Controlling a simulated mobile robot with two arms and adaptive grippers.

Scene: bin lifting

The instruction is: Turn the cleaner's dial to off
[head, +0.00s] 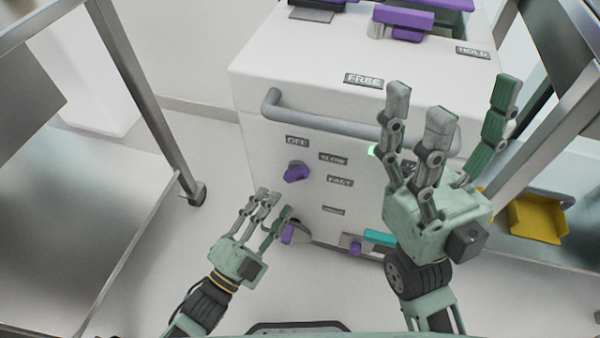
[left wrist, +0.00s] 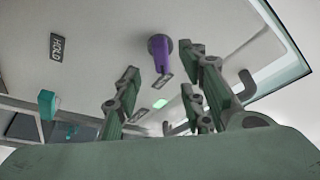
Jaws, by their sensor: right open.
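The cleaner (head: 258,120) is a white box with a grey handle bar. Its purple dial (head: 296,173) sits on the front, just below the OFF label (head: 297,141) and left of the SLOW (head: 333,159) and FAST (head: 340,181) labels. I cannot tell which label it points at. My left gripper (head: 273,203) is open and empty, below the dial and apart from it. In the left wrist view my left gripper (left wrist: 160,72) has spread fingers, with a purple knob (left wrist: 161,54) beyond them; I cannot tell which knob. My right gripper (head: 450,98) is open, in front of the cleaner's right side.
A lower purple knob (head: 288,233) is close beside my left fingers. A teal lever (head: 380,238) and another small purple knob (head: 355,247) are low on the front. Metal tables stand left (head: 95,200) and right, with a yellow tray (head: 535,220) at right. White floor lies between.

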